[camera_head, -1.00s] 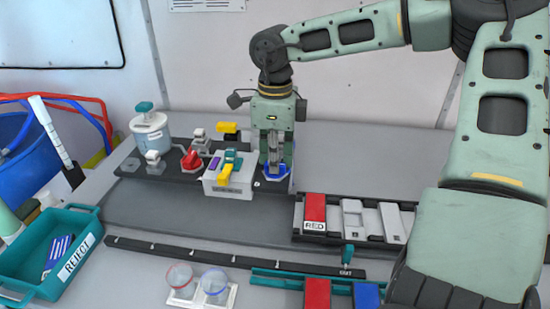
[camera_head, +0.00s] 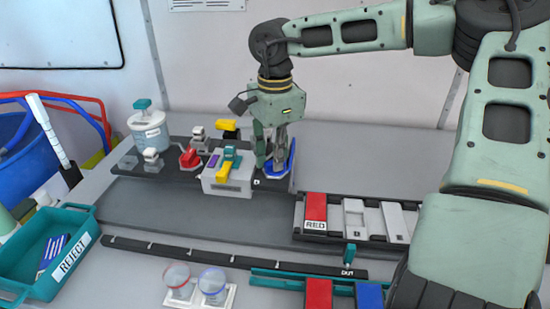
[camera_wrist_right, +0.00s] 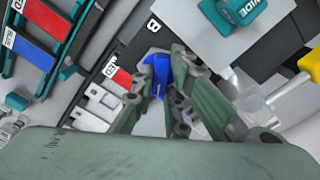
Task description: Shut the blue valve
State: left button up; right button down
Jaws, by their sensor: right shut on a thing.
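The blue valve (camera_head: 284,167) sits at the right end of the dark manifold strip, right of the white box. My right gripper (camera_head: 275,158) points down over it, its fingers closed around the valve's handle. In the right wrist view the blue valve (camera_wrist_right: 159,74) shows between the fingertips of my right gripper (camera_wrist_right: 162,88), beside the letter B. The fingers hide part of the valve in both views. My left gripper is not in view.
A white box (camera_head: 222,183) with yellow and teal handles stands close left of the gripper. A red valve (camera_head: 190,158) and a white tank (camera_head: 150,132) are further left. A tray with a red block (camera_head: 316,208) lies front right.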

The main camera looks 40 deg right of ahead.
jog(key=n, duration=0.5)
jog(key=shift+n, duration=0.3)
jog(key=n, duration=0.5)
jog(key=shift+r, duration=0.1)
jog(key=shift+n, duration=0.4)
jog(key=c, duration=1.7)
grip_release()
jog(key=shift+c, duration=0.2)
notch_tip(320, 180, up, 12)
